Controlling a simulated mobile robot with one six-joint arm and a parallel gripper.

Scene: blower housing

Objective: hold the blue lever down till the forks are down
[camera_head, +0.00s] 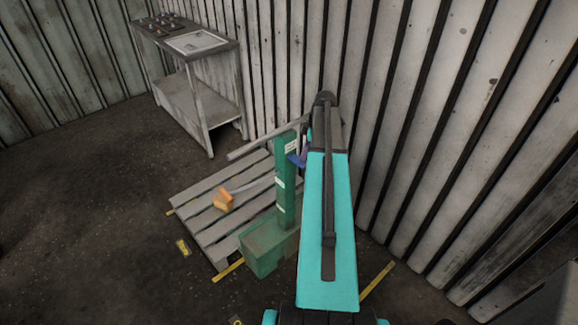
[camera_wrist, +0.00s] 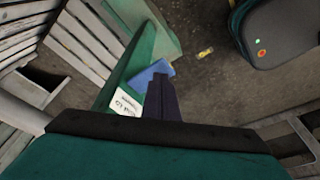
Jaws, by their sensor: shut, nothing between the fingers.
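The blue lever (camera_head: 297,158) sticks out from the upper right side of the green post (camera_head: 286,190), partly hidden behind my teal arm. In the wrist view the blue lever (camera_wrist: 150,74) lies at the tip of my shut, empty gripper (camera_wrist: 160,80). The fingertips overlap its lower right part; I cannot tell if they press on it. The post stands on a green base box (camera_head: 266,248). A thin grey bar, possibly a fork (camera_head: 250,186), runs left from the post low over the pallet; its height is unclear. My gripper is hidden in the head view.
A slatted grey pallet (camera_head: 215,228) lies under the bar, with an orange piece (camera_head: 223,200) at the bar's left end. A metal bench (camera_head: 207,90) stands behind. A corrugated wall (camera_head: 430,120) closes the right side. Open floor (camera_head: 80,220) lies left.

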